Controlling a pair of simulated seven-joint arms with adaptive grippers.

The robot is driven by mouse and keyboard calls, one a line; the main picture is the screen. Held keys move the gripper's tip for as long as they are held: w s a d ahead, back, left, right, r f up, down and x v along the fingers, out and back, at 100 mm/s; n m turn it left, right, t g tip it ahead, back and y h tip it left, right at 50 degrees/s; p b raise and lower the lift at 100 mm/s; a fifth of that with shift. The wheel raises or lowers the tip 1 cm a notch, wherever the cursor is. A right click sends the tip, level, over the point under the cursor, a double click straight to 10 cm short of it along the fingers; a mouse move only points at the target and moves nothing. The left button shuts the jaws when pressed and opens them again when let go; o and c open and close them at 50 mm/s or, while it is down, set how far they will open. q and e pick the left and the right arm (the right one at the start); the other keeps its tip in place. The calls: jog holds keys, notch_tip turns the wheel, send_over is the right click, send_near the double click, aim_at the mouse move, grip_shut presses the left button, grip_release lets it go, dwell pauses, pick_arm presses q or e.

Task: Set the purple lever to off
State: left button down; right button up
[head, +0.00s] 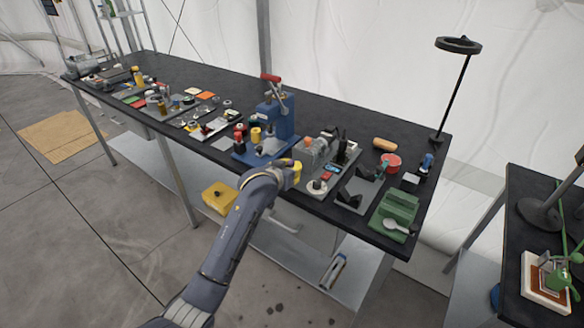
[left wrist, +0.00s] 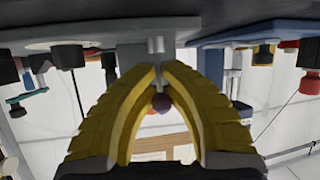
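The purple lever has a round purple knob (left wrist: 161,103) on a thin grey metal stem; in the left wrist view it hangs from a grey block at top centre. My left gripper (left wrist: 163,72) has yellow fingers that curve together around the stem, one on each side, with the knob showing between them. It appears shut on the lever. In the head view my left gripper (head: 296,172) is at the front edge of the workbench (head: 340,112), beside the grey machine (head: 318,153). The lever is hidden there by the gripper. My right gripper is not in view.
A blue press (head: 274,122) with a red handle stands just left of the gripper. Right of it are dark V-shaped holders, a green tray (head: 396,208) and a red round tin (head: 391,162). A ring lamp (head: 458,46) stands at the bench's right end. The back strip is mostly clear.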

pick_arm(q)
jog(key=shift+w+d+r+g+y, duration=0.2)
jog(key=shift+w+r+g+y, duration=0.15)
jog(key=shift+g, duration=0.35)
jog(key=c, duration=1.3)
grip_release()
jog(key=shift+s+f, duration=0.1)
jog(key=shift+f, duration=0.1)
jog(key=shift+c, duration=0.2)
jog(key=v, duration=1.2)
jog(key=shift+r, duration=0.1)
